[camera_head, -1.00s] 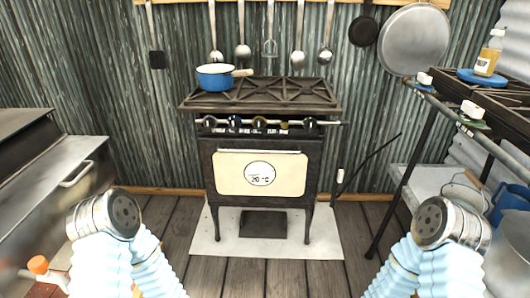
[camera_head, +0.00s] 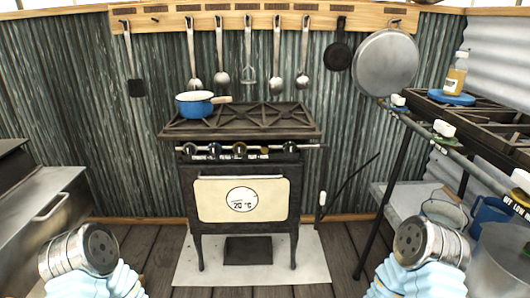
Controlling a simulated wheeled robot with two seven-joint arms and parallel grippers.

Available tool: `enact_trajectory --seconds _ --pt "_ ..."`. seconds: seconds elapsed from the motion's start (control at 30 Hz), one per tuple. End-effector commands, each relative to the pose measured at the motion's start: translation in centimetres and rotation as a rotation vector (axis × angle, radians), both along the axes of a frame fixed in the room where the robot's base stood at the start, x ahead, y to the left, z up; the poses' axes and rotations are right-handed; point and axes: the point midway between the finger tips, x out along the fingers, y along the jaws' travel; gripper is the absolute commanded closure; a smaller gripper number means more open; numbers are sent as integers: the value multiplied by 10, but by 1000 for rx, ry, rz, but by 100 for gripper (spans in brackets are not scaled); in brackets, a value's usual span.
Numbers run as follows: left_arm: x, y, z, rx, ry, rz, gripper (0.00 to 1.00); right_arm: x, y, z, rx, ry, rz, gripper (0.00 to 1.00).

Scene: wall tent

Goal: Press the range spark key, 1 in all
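The range (camera_head: 286,186) stands ahead of me on thin legs, with a cream oven door (camera_head: 268,190) that carries a round dial reading about 20 °C. A row of dark knobs (camera_head: 239,149) and a front rail run below its grate top. The spark key cannot be told apart from the small controls at this size. Both of my arms show only as round metal joints with pale blue sleeves at the lower left and lower right. No gripper fingers show, and both arm joints are well apart from the range.
A blue pot (camera_head: 195,106) sits on the grate's left. Utensils and a pan (camera_head: 385,63) hang from a wooden rail. A steel cabinet (camera_head: 45,215) stands left. Another burner stand (camera_head: 465,108) stands right, with a bucket (camera_head: 444,212) below. The floor before the range is clear.

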Motion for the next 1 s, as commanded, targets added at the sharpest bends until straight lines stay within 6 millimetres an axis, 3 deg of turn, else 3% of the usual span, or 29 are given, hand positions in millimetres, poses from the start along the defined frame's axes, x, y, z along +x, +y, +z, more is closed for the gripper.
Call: enact_trajectory --seconds 0.03,0.2,1.0 --pt "0 0 0 0 0 0 57 0 0 0 0 0 0 74" --pt "0 0 0 0 0 0 57 0 0 0 0 0 0 100" --pt "0 0 0 0 0 0 57 0 0 0 0 0 0 100"
